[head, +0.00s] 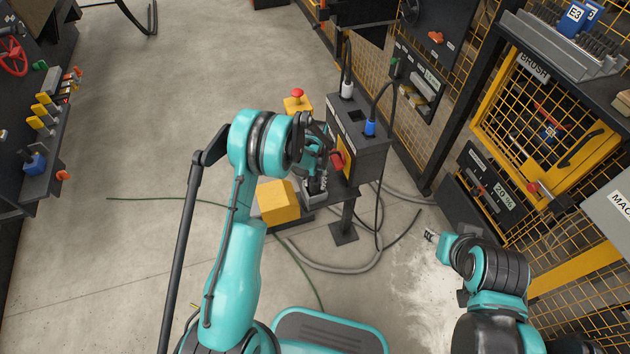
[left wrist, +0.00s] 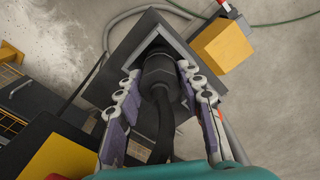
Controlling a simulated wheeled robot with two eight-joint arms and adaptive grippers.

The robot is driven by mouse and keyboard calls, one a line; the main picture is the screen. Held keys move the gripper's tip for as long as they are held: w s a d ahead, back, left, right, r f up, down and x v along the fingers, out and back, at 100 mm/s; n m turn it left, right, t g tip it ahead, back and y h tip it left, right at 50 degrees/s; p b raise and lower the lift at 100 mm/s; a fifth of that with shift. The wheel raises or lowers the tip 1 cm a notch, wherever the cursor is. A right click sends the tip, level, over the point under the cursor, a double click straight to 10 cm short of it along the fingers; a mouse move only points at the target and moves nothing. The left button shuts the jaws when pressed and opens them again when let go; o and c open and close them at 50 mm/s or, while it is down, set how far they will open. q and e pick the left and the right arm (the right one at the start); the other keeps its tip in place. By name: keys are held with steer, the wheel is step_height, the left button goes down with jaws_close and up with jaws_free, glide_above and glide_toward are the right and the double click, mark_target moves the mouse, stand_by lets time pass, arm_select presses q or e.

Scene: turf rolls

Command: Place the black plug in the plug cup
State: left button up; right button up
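The black plug (left wrist: 160,72) stands inside the grey square plug cup (left wrist: 181,43) in the left wrist view, with its cable running back between my fingers. In the head view the cup (head: 315,198) sits on a small dark stand, and my gripper mostly hides the plug. My left gripper (left wrist: 158,72) is around the plug, one finger on each side; the fingers look spread, with a narrow gap at the left. It also shows in the head view (head: 318,172). My right gripper (head: 430,236) is empty above the floor at the lower right; its finger opening is too small to tell.
A dark socket box (head: 362,148) with white and blue plugs (head: 370,128) stands just right of my left gripper. A yellow block (head: 278,200) is to the left of the cup. Cables lie on the floor below. A yellow mesh fence (head: 545,110) bounds the right; the left floor is open.

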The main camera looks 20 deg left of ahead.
arm_select(q)
steer(key=o, duration=0.3)
steer(key=s+r+t+p, duration=0.2)
steer(key=s+r, duration=0.3)
steer(key=r, duration=1)
steer(key=s+r+t+p, duration=0.1)
steer(key=s+r+p, duration=0.25)
steer(key=r, duration=1.05)
steer(key=s+r+t, duration=0.2)
steer(key=s, duration=0.6)
steer(key=s+r+t+b, duration=0.1)
steer(key=s+r+t, duration=0.1)
steer(key=s, duration=0.7)
steer(key=shift+s, duration=0.2)
